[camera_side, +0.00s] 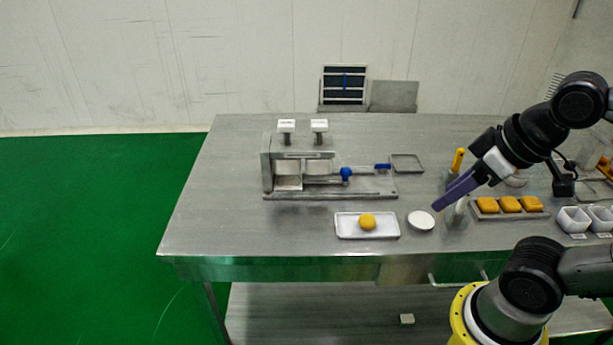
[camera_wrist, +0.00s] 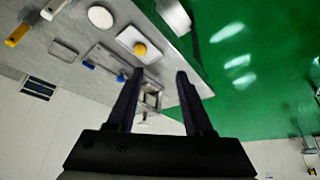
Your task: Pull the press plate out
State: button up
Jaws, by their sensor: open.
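The encrusting machine (camera_side: 325,180) is a grey metal frame on the steel table, with two white-topped posts and a flat base. Two blue handles (camera_side: 346,174) stick out on its right side. I cannot tell for certain which part is the press plate. In the wrist view the machine (camera_wrist: 112,60) is small and partly hidden behind my left finger. My gripper (camera_side: 437,207) is raised at the right of the table, well apart from the machine. Its two dark purple fingers (camera_wrist: 158,74) are spread, with nothing between them.
A white tray (camera_side: 345,232) with a yellow ball (camera_side: 367,221) and a white dish (camera_side: 421,220) are in front of the machine. A tray of yellow blocks (camera_side: 510,214) and white containers (camera_side: 573,220) stand at right. The table's left part is clear.

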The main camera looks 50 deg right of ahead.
jog(key=w+r+n, duration=0.2)
jog(key=w+r, duration=0.3)
jog(key=r, duration=0.2)
jog(key=g, duration=0.6)
send_over(346, 169)
notch_tip(346, 169, down, 12)
notch_tip(346, 169, down, 13)
jog(key=shift+f, duration=0.1)
grip_shut()
